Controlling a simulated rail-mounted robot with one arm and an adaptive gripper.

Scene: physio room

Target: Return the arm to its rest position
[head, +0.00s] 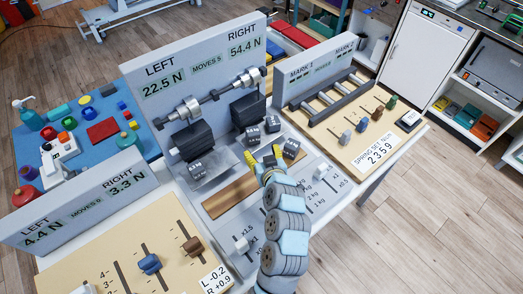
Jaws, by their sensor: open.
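My gripper (265,157) shows in the head view with its two yellow fingertips apart, open, with nothing seen between them. It is low over the middle station, above the wooden strip (222,196). My arm reaches up to it from the bottom of the picture and hides part of the panel below. Small dark labelled weights (252,133) lie just beyond and to the right of the fingertips. Whether a fingertip touches one I cannot tell. No mark for a rest position shows.
The middle board (195,62) reads LEFT 22.5 N and RIGHT 54.4 N, above a metal bar (217,95). A spring station (350,118) stands right, a slider panel (120,255) front left. A blue mat (85,108) holds several objects. Floor (440,190) at right is clear.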

